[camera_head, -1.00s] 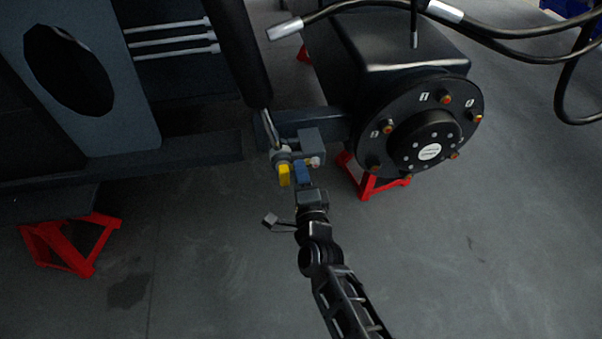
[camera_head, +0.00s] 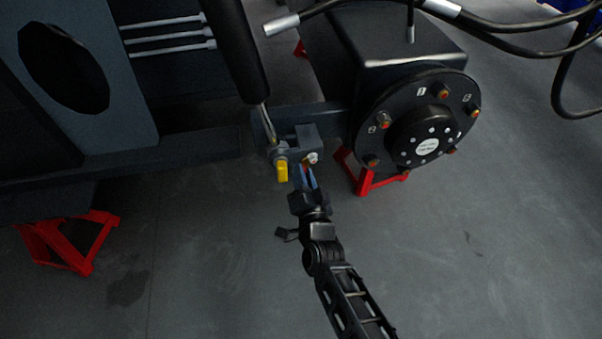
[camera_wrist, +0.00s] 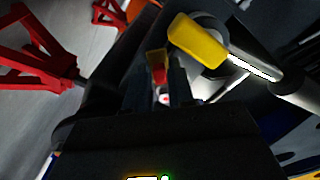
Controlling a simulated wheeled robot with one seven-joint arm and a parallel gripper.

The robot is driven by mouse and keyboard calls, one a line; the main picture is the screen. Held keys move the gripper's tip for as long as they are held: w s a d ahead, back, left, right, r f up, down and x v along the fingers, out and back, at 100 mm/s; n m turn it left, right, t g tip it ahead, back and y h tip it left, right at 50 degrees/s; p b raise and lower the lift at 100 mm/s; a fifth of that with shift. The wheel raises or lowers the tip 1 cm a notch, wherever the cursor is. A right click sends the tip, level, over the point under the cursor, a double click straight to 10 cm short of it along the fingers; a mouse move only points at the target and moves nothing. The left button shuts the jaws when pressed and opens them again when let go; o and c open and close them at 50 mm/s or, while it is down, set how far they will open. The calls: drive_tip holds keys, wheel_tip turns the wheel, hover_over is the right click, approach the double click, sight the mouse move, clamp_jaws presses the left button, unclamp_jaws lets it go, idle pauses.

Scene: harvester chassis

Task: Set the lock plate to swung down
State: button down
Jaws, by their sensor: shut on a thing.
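A small red piece, which I take to be the lock plate (camera_head: 306,168), sits by a pale bolt head (camera_head: 313,158) on the grey bracket (camera_head: 306,137). My gripper (camera_head: 305,177), with blue fingertips, reaches it from below and is shut on it. In the wrist view, the lock plate (camera_wrist: 158,73) shows between the dark fingers (camera_wrist: 160,88), which hide much of it; its exact angle is hard to tell. A yellow tab (camera_head: 282,172) on a pin end hangs just left of the fingers, apart from them. The tab looms close in the wrist view (camera_wrist: 198,40).
A hydraulic cylinder (camera_head: 236,50) comes down to the bracket. A round black hub (camera_head: 420,125) stands close on the right. Red stands (camera_head: 366,175) and (camera_head: 65,240) support the chassis. The floor below is clear.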

drive_tip(key=shift+w+d+f+n, duration=0.15)
drive_tip(key=shift+d+n, duration=0.25)
drive_tip(key=shift+n, duration=0.95)
drive_tip(key=shift+w+d+f+n, duration=0.1)
drive_tip(key=shift+d+f+n, duration=0.25)
drive_tip(key=shift+n, duration=0.95)
drive_tip(key=shift+w+d+f+n, duration=0.15)
drive_tip(key=shift+d+n, duration=0.3)
drive_tip(key=shift+n, duration=0.9)
drive_tip(key=shift+s, duration=0.1)
drive_tip(key=c, duration=1.1)
unclamp_jaws()
drive_tip(key=p+v, duration=0.2)
drive_tip(key=v, duration=0.5)
drive_tip(key=shift+s+d+p, duration=0.15)
drive_tip(key=shift+s+p, duration=0.2)
drive_tip(key=shift+s, duration=0.05)
